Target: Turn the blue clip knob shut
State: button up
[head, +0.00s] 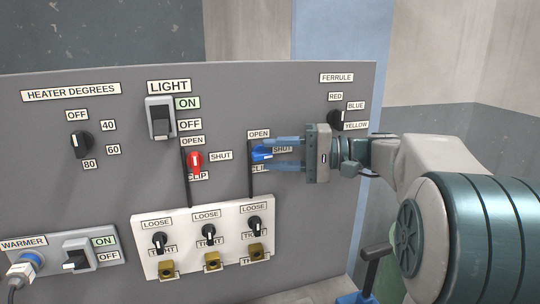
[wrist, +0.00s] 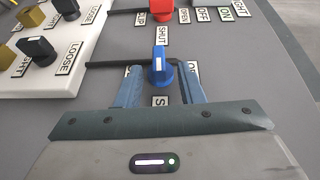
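The blue clip knob (head: 261,154) sits on the grey panel, with OPEN above it, SHUT to its right and CLIP below, partly covered by my gripper. It also shows in the wrist view (wrist: 160,72), with a white mark on its handle. Which label the mark points at is hard to tell. My gripper (head: 270,154) reaches in from the right, its two blue fingers above and below the knob. In the wrist view the fingers (wrist: 160,82) stand either side of it, with gaps; they are open and hold nothing.
A red clip knob (head: 195,161) is left of the blue one. A white plate (head: 180,222) with several black knobs and brass parts lies below. The black ferrule knob (head: 335,119) is close above my gripper. A light switch (head: 160,118) stands upper left.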

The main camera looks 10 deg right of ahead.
jog(key=v, duration=1.2)
jog(key=shift+b, duration=0.3)
jog(key=s+a+f+m+g+h+p, duration=0.2)
jog(key=s+a+f+h, duration=0.55)
jog(key=f, duration=0.25)
jog(key=s+d+f+n+t+h+p, duration=0.1)
jog(key=s+d+f+n+h+p, duration=0.1)
jog(key=s+f+h, duration=0.7)
jog(key=shift+s+d+f+n, duration=0.5)
jog(key=shift+s+f+n, duration=0.5)
jog(key=shift+f, duration=0.95)
jog(key=shift+h, duration=0.25)
